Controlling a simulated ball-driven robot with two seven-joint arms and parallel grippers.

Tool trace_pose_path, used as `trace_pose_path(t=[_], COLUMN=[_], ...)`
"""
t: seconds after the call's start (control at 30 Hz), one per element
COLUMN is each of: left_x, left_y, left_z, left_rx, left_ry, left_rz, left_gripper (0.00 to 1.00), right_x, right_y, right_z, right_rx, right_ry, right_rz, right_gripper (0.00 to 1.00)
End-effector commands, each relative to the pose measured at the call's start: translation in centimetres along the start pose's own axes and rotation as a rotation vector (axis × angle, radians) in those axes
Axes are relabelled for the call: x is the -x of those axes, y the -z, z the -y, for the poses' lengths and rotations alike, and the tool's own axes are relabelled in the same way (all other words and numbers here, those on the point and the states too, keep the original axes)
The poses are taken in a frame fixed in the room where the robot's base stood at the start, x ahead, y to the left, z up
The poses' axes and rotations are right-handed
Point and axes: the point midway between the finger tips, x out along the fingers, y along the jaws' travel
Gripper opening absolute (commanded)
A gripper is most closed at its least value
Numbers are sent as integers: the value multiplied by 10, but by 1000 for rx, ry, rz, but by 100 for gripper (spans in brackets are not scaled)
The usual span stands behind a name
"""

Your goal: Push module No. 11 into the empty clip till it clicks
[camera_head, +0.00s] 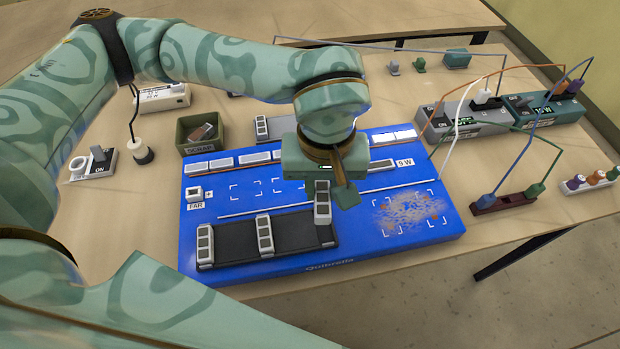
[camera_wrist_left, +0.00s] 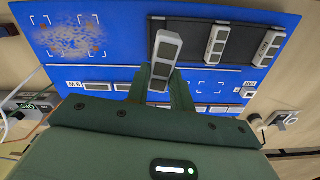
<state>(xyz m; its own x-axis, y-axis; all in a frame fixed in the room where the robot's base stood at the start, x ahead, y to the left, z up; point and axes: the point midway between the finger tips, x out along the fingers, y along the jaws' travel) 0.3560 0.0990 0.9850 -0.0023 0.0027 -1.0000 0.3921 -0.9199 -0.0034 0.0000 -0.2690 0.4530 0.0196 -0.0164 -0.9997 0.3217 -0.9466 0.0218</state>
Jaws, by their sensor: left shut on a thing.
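My left gripper (camera_head: 334,188) is over the blue board (camera_head: 345,247), shut on a white module with grey windows (camera_head: 322,208). In the left wrist view the fingers (camera_wrist_left: 160,82) are on either side of the module (camera_wrist_left: 167,50), which sticks out beyond them, slightly tilted. It overlaps the right end of the dark tray (camera_head: 236,238); I cannot tell whether it touches it. No number is readable on it. A row of white modules (camera_head: 255,158) runs along the board's far side. The gripper hides part of this row, and I cannot make out the empty clip. My right gripper is not in view.
Two other modules (camera_head: 264,236) (camera_head: 205,246) sit on the tray. A scrap bin (camera_head: 203,133) and a switch (camera_head: 97,160) stand left. Wired power units (camera_head: 465,122) and a dark red terminal block (camera_head: 505,202) stand right. A brownish smudge (camera_head: 408,212) marks the board's right side.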

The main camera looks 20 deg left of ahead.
Motion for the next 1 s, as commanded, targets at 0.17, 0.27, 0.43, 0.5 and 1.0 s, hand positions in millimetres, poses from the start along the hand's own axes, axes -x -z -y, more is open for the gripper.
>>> trace_pose_path(t=[0.17, 0.27, 0.43, 0.5, 1.0], left_x=[2, 2, 2, 2, -30], left_y=[3, 3, 3, 3, 4], left_z=[3, 4, 4, 4, 3], left_rx=[136, 175, 194, 193, 191], left_ry=[1, 1, 1, 1, 2], left_rz=[1, 0, 0, 0, 2], left_gripper=[0, 0, 0, 0, 0], right_x=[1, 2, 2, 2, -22], right_y=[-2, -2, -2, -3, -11], right_z=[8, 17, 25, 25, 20], right_rx=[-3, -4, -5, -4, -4], right_ry=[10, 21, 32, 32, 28], right_rz=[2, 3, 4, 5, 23], right_gripper=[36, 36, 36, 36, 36])
